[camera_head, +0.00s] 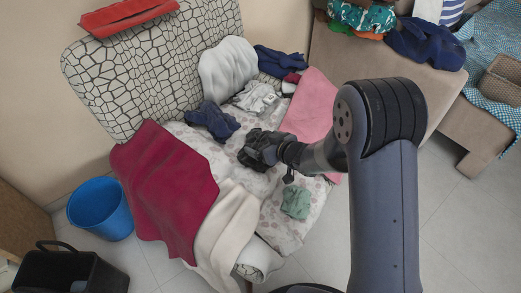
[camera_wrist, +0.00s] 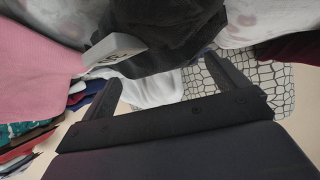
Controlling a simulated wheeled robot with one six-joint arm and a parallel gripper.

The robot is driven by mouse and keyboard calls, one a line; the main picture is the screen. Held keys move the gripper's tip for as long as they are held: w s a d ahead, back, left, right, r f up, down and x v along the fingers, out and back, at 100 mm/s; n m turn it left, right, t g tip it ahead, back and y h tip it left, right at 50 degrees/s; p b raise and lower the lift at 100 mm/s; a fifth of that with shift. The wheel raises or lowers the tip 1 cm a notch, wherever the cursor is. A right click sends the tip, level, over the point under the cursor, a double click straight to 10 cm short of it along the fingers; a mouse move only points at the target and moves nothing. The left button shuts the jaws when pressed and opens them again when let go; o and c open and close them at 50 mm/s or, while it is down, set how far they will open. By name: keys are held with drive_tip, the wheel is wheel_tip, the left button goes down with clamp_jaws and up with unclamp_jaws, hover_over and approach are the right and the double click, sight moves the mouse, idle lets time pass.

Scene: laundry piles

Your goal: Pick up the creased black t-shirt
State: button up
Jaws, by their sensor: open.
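The creased black t-shirt (camera_wrist: 165,45) fills the upper middle of the wrist view, lying on the pale patterned seat cover. In the head view it shows as a dark heap (camera_head: 256,146) on the middle of the chair seat, partly hidden by my gripper (camera_head: 278,153), and the two dark shapes are hard to tell apart. In the wrist view my gripper (camera_wrist: 172,85) has its two dark fingers wide apart, with the shirt beyond and between them. I see no cloth clamped. Whether a fingertip touches the shirt is unclear.
A pink cloth (camera_head: 311,105), navy cloth (camera_head: 213,121), grey-white garment (camera_head: 257,98) and green cloth (camera_head: 296,202) lie around it. A crimson cloth (camera_head: 165,190) and cream cloth (camera_head: 225,230) drape over the front. A blue bin (camera_head: 100,208) stands left on the floor.

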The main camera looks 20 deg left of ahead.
drive_tip(key=shift+x, duration=1.35)
drive_tip(key=shift+c, duration=0.4)
drive_tip(key=c, duration=1)
